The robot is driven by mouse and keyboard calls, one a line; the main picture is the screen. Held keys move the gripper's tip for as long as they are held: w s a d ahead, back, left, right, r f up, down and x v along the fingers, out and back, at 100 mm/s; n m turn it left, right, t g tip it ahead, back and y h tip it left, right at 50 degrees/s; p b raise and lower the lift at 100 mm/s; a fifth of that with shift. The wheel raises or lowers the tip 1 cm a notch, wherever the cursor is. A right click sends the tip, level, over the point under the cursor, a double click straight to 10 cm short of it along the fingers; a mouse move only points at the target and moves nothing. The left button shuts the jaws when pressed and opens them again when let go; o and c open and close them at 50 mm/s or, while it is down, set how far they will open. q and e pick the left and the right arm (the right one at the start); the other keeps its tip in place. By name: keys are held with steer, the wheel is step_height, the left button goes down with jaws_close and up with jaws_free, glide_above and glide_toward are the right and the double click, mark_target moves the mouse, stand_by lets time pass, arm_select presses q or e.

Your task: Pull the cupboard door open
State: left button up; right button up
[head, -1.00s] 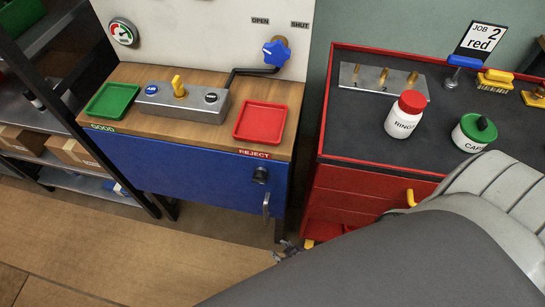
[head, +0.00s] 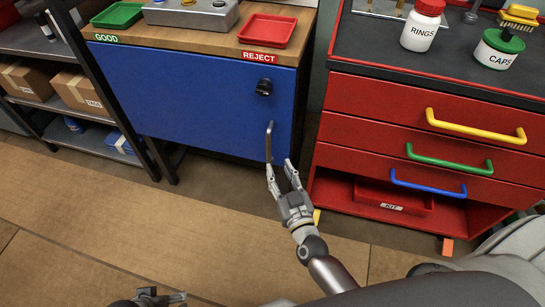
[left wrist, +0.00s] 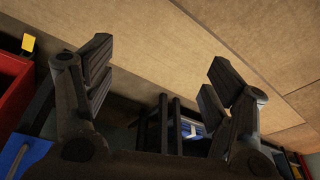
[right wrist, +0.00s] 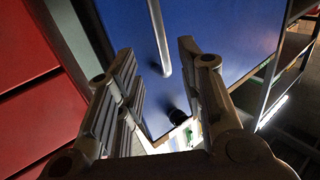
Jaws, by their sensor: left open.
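The blue cupboard door (head: 190,95) sits flush under the wooden worktop and looks closed. A grey upright bar handle (head: 269,142) is on its right side, below a black knob (head: 263,87). My right gripper (head: 280,172) is open just below the handle, fingers pointing up at it. In the right wrist view, the handle (right wrist: 158,40) shows between the spread fingers of the right gripper (right wrist: 157,55); neither finger clearly touches it. My left gripper (head: 160,297) is low at the bottom edge of the head view. In the left wrist view it (left wrist: 160,65) is open and empty.
A red drawer unit (head: 420,130) with yellow, green and blue handles stands close on the right. A metal shelf rack (head: 70,80) with boxes stands on the left. The floor (head: 130,215) before the door is clear.

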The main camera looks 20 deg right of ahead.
mark_target(270, 148)
steer(key=w+b, duration=0.1)
steer(key=w, duration=0.7)
steer(key=shift+w+f, duration=0.1)
steer(key=shift+w, duration=0.3)
steer(key=shift+w+b, duration=0.3)
steer(key=shift+w, duration=0.5)
arm_select(q)
steer(key=v, duration=0.6)
steer(key=shift+w+r, duration=0.25)
steer(key=shift+w, duration=0.05)
arm_select(e)
jaws_close()
